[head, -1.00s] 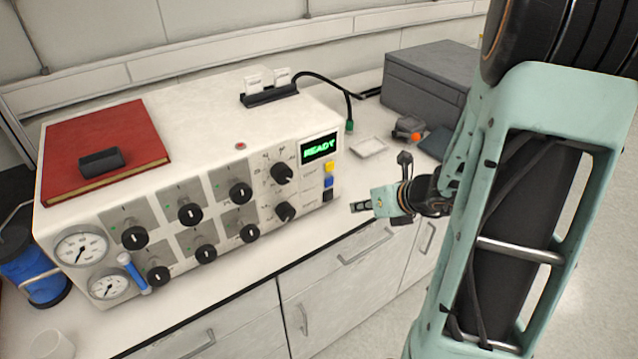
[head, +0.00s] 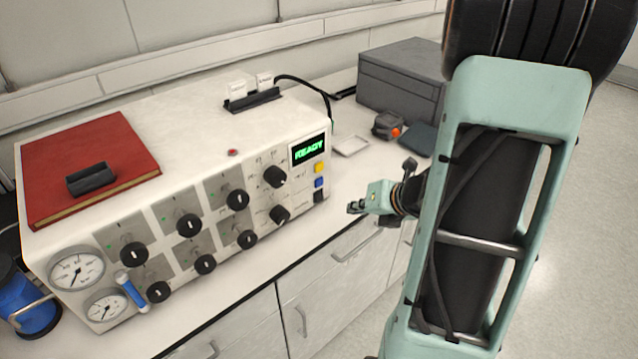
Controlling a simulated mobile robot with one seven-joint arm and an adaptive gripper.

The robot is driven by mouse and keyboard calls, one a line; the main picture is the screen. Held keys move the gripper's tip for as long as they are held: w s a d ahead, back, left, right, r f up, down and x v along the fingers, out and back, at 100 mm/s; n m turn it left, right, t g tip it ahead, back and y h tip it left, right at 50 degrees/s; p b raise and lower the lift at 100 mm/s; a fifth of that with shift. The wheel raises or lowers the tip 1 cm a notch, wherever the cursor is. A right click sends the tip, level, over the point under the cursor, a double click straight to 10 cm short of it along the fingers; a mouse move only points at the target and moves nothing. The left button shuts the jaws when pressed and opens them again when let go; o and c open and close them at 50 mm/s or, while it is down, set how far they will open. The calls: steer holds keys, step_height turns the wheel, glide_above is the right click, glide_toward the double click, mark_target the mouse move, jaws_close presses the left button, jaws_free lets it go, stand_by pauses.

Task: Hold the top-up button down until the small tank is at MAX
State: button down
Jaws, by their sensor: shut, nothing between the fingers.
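The white reactor control unit (head: 200,120) stands on the bench, its front panel facing right and forward. At the panel's right end, below the green READY display (head: 308,150), are a yellow button (head: 319,168), a blue button (head: 319,182) and a black one (head: 319,196). Their labels are too small to read, so I cannot tell which is top-up. My gripper (head: 354,207) is shut and empty, just right of these buttons and apart from them in the picture. I cannot make out a small tank or a MAX mark; a slim blue tube (head: 132,291) sits beside the gauges.
A red book (head: 130,150) with a black block (head: 91,179) lies on the unit. Several black knobs and two gauges (head: 77,268) fill the panel. A grey box (head: 400,75), a small white tray (head: 351,145) and an orange-tipped tool (head: 389,126) are behind my gripper.

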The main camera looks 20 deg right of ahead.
mark_target(319, 182)
steer(key=shift+w+a, duration=0.5)
steer(key=shift+w, duration=0.9)
steer(key=shift+w+a, duration=0.55)
steer(key=shift+w, duration=0.8)
steer(key=shift+w+a, duration=0.5)
steer(key=shift+w, duration=0.9)
steer(key=shift+w+a, duration=0.15)
steer(key=shift+w, duration=0.25)
steer(key=shift+w+a, duration=0.15)
steer(key=shift+w, duration=0.3)
steer(key=shift+s+d, duration=0.3)
steer(key=shift+s, duration=0.55)
steer(key=shift+s, duration=0.1)
